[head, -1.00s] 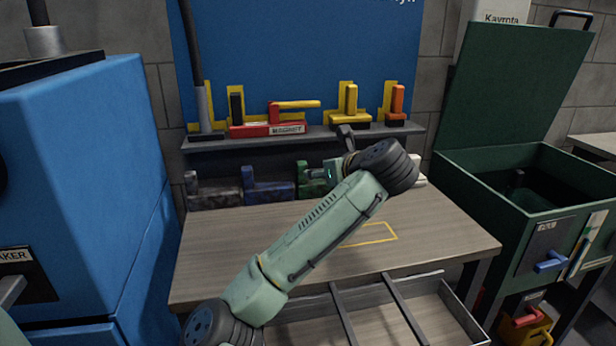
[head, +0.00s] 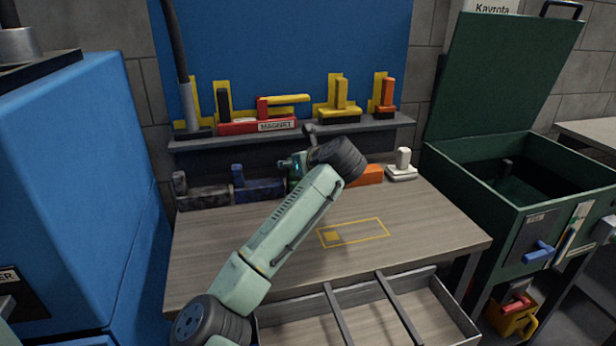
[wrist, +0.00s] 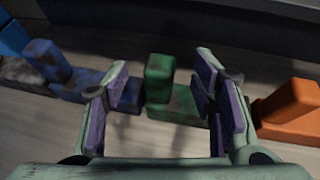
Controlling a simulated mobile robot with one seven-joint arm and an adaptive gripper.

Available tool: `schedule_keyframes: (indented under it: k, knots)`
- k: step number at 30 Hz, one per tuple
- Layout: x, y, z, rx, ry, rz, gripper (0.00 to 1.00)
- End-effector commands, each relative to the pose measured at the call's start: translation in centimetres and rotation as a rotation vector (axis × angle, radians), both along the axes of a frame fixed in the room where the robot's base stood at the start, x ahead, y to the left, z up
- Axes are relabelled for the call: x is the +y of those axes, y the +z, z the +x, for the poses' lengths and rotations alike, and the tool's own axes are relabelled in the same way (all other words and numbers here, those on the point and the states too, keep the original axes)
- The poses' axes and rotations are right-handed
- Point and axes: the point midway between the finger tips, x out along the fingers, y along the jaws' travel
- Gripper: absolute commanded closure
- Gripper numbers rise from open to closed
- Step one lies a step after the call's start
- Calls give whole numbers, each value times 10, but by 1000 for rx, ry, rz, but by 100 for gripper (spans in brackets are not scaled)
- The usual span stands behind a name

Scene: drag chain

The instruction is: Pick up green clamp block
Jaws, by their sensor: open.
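The green clamp block (wrist: 178,98) stands on the table in the wrist view, an upright post on a low base. My gripper (wrist: 163,95) is open, with its purple-padded fingers on either side of the green block's image. The block shows between the fingers, and I cannot tell how far beyond the fingertips it is. In the head view my gripper (head: 294,168) is at the back of the table, and my arm hides most of the green block there.
A blue block (head: 258,186) and a dark grey block (head: 200,194) stand to the left. An orange block (head: 368,175) and a white block (head: 402,168) stand to the right. A shelf (head: 290,138) with tools runs above. The table front (head: 400,225) is clear.

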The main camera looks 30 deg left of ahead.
Motion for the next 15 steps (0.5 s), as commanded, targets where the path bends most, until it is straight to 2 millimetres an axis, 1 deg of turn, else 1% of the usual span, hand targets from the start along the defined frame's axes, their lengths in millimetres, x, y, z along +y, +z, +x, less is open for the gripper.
schedule_keyframes:
  k: [3, 11, 12, 15]
  knots:
    - [11, -5, 6, 1, 1, -2, 48]
    - [13, -9, 8, 0, -1, -1, 48]
    - [13, -9, 8, 0, -1, 0, 49]
    - [13, -8, 8, 0, -1, 0, 55]
